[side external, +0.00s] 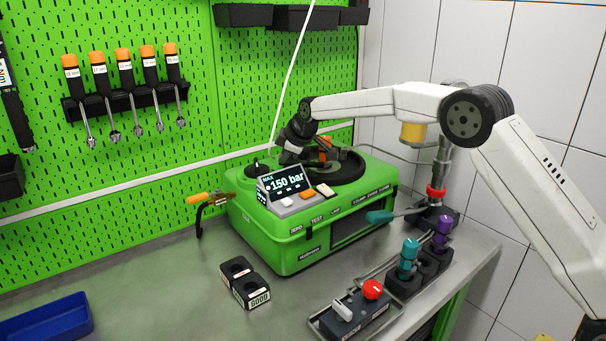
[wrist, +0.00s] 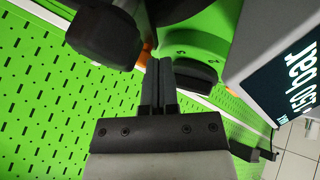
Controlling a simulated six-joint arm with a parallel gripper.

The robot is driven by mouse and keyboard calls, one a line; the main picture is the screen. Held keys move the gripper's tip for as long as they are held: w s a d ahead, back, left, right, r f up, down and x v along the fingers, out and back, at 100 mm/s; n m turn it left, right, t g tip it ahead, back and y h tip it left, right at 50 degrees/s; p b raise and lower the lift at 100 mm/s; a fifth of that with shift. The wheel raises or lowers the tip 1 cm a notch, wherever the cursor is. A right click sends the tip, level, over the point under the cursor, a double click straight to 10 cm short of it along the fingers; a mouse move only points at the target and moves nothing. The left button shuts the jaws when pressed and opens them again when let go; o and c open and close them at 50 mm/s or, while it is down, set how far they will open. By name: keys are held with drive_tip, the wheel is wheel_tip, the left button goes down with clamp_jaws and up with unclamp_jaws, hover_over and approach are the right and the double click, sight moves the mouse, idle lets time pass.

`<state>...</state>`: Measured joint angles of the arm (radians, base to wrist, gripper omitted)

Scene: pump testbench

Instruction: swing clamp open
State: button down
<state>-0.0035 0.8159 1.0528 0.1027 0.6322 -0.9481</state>
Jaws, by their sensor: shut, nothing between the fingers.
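A clamp-like part with an orange handle (side external: 196,197) and a black hooked arm (side external: 199,222) is at the left side of the green pump bench (side external: 290,250). Another orange piece (side external: 323,143) is on the bench top by a black ring (side external: 350,167); I cannot tell which is the swing clamp. My gripper (side external: 283,158) is above the bench top, behind the pressure display and apart from the left orange handle. In the wrist view its fingers (wrist: 163,64) are together and empty. A black rounded part (wrist: 103,35) and a bit of orange (wrist: 145,53) are close by the fingertips.
The pegboard (side external: 100,160) holds several orange-capped tools. On the table are a black GOOD block (side external: 245,282), a red-button box (side external: 360,305) and a blue tray (side external: 45,320).

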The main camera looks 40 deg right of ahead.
drive_tip(key=shift+w+m, duration=0.15)
drive_tip(key=shift+m, duration=0.15)
drive_tip(key=shift+w+d+m+h, duration=0.15)
drive_tip(key=shift+w+m+h, duration=0.15)
drive_tip(key=shift+m+h, duration=0.4)
drive_tip(key=shift+w+d, duration=0.45)
drive_tip(key=shift+w, duration=0.25)
drive_tip(key=shift+w+d, duration=0.1)
drive_tip(key=shift+d, duration=0.05)
drive_tip(key=shift+r, duration=0.15)
drive_tip(key=a+v, duration=0.2)
drive_tip(key=v, duration=0.7)
drive_tip(key=shift+r, duration=0.25)
drive_tip(key=shift+a, duration=0.15)
drive_tip(key=s+f+m+g, duration=0.1)
drive_tip(key=s+f, duration=0.5)
drive_tip(key=s, duration=0.6)
drive_tip(key=s+d+f+m+g, duration=0.1)
drive_tip(key=s+f+m, duration=0.3)
drive_tip(key=s, duration=0.9)
drive_tip(key=s+d+f+m+g, duration=0.1)
drive_tip(key=s+f+m+g, duration=0.1)
drive_tip(key=s+f, duration=0.7)
drive_tip(key=s+m, duration=0.1)
drive_tip(key=s, duration=0.3)
drive_tip(key=shift+d+g+y, duration=0.25)
drive_tip(key=shift+g+y, duration=0.05)
drive_tip(key=shift+g, duration=0.1)
